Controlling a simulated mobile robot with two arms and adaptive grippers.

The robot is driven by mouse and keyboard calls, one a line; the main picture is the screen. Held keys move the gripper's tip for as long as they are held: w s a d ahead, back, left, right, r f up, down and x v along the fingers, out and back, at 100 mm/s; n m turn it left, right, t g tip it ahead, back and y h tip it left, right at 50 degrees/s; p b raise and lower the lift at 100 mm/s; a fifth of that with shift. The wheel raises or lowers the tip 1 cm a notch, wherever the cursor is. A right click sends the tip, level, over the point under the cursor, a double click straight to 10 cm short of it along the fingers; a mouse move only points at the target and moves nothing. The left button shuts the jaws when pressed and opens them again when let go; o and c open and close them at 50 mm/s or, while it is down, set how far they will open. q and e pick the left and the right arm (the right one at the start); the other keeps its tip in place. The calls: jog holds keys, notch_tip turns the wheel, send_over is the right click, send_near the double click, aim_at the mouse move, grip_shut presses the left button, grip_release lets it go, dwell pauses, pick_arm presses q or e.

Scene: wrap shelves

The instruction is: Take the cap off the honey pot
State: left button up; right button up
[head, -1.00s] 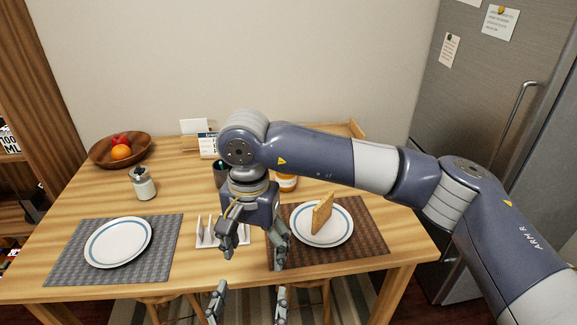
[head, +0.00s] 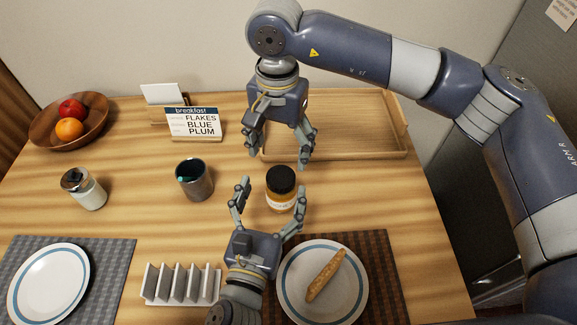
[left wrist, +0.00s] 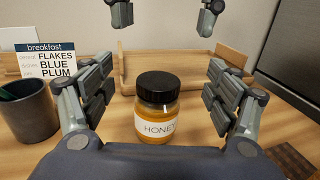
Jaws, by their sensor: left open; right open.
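The honey pot (head: 281,200) is a small amber jar with a white label, upright on the table. Its black cap (head: 281,179) is on it. In the left wrist view the jar (left wrist: 156,127) and its cap (left wrist: 158,87) stand between my open left fingers, apart from them. My left gripper (head: 270,203) is open, just in front of and left of the jar. My right gripper (head: 281,160) is open and points down, behind and above the cap, empty. Its fingertips also show at the top of the left wrist view (left wrist: 164,22).
A wooden tray (head: 352,153) lies behind the jar. A dark cup (head: 194,183) stands left of it, near the breakfast sign (head: 192,124). A plate (head: 297,300) with toast (head: 325,276) and a white rack (head: 180,298) are in front. A lidded jar (head: 83,190) stands farther left.

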aim_at(278, 201)
jog(key=shift+w+r, duration=0.1)
jog(key=shift+s+r, duration=0.1)
jog(key=shift+s, duration=0.2)
pick_arm(q)
jog(key=shift+f, duration=1.75)
pick_arm(e)
jog(key=shift+w, duration=0.15)
pick_arm(q)
jog(key=shift+f, duration=0.95)
notch_tip(278, 201, down, 2)
jog(key=shift+f, duration=0.25)
jog(key=x, duration=0.7)
jog(key=shift+w, duration=0.2)
